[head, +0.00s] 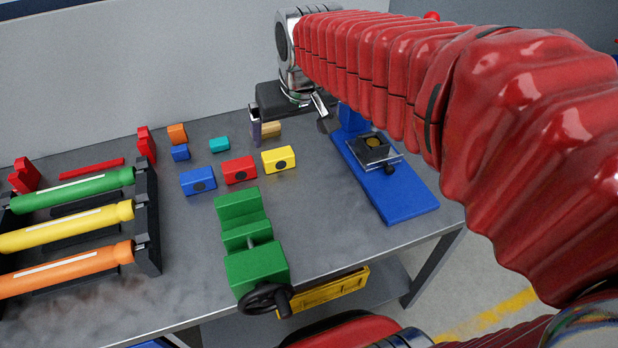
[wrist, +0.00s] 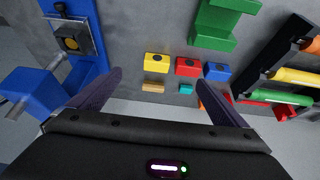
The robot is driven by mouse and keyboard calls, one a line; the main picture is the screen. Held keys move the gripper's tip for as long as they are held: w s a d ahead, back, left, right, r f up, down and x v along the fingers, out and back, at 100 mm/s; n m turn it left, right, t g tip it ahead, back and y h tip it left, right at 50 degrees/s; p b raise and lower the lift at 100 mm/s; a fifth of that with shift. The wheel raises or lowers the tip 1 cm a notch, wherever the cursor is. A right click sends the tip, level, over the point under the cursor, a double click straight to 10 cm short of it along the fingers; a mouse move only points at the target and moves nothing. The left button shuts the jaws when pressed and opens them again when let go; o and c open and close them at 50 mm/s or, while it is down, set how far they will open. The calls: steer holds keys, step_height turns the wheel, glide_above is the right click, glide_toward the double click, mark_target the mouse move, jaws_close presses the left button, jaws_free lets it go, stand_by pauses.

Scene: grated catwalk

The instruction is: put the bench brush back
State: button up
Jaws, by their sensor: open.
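I cannot make out a bench brush for certain in either view. My gripper (head: 290,117) is open and empty over the back of the grey bench (head: 320,230).
A green vise (head: 257,270) stands at the front edge. Blue, red and yellow blocks (head: 239,170) lie behind it. A rack holds green, yellow and orange rollers (head: 70,225) at left. A blue stand (head: 400,198) is at right. A yellow strip (head: 335,292) shows below the front edge.

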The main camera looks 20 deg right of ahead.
steer(key=s+f, duration=0.4)
steer(key=s, duration=1.2)
steer(key=shift+s, duration=0.4)
steer(key=shift+a, duration=0.1)
steer(key=shift+c, duration=0.4)
